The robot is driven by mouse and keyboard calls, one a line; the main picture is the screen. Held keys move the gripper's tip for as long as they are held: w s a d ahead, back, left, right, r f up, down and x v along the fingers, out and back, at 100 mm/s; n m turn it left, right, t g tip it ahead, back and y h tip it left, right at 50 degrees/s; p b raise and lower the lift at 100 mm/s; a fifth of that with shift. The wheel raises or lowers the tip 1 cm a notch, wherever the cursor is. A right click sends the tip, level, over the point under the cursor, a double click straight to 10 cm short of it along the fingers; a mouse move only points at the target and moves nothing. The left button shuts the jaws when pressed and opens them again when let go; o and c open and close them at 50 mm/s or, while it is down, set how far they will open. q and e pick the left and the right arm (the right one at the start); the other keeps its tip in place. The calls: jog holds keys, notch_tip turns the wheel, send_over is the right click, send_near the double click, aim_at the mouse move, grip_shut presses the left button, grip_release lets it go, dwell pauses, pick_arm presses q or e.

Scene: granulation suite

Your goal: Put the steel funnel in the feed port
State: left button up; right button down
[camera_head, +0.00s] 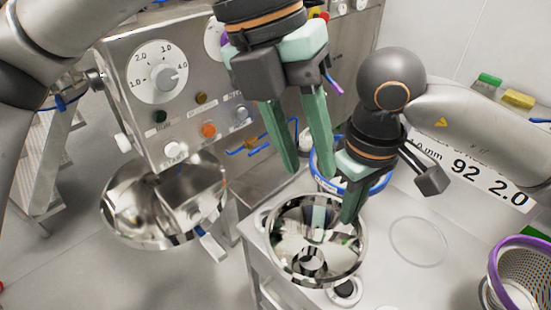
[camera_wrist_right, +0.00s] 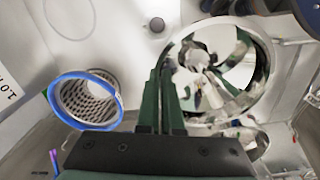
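The steel funnel (camera_head: 285,262), a shiny wide bowl with a central opening, is at the table's near left corner; it also shows in the right wrist view (camera_wrist_right: 250,85). My right gripper (camera_head: 350,212) is at its rim, with the fingers close together (camera_wrist_right: 165,75) and apparently closed on the rim's edge. My left gripper (camera_head: 306,172) is open and empty, above and behind the funnel. I cannot tell for sure which opening is the feed port. A dark round fitting (camera_head: 346,291) shows on the table beside the funnel, also in the wrist view (camera_wrist_right: 157,25).
A control panel (camera_head: 183,100) with a dial stands at left, with another shiny steel bowl (camera_head: 125,215) below it. A blue-rimmed mesh basket (camera_wrist_right: 108,100) stands behind my right gripper; a purple-rimmed one (camera_head: 520,280) is at right.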

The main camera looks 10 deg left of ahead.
aim_at(275, 221)
pick_arm(q)
jog(key=a+f+y, duration=0.1)
jog(key=f, duration=0.4)
jog(key=w+a+f+n+y, duration=0.1)
jog(key=f, duration=0.4)
jog(key=a+f+n+y, duration=0.1)
jog(key=f, duration=0.4)
jog(key=shift+w+a+f+t+y, duration=0.15)
jog(key=shift+w+f+t+y, duration=0.15)
jog(key=shift+f, duration=0.1)
grip_shut()
jog(key=shift+d+r, duration=0.1)
jog(key=shift+d, duration=0.1)
pick_arm(e)
jog(key=shift+s+a, duration=0.1)
jog(key=shift+a, duration=0.1)
pick_arm(q)
jog(key=shift+a, duration=0.1)
pick_arm(e)
jog(key=c, duration=1)
grip_release()
jog(key=shift+d, duration=0.1)
jog(key=shift+r, duration=0.15)
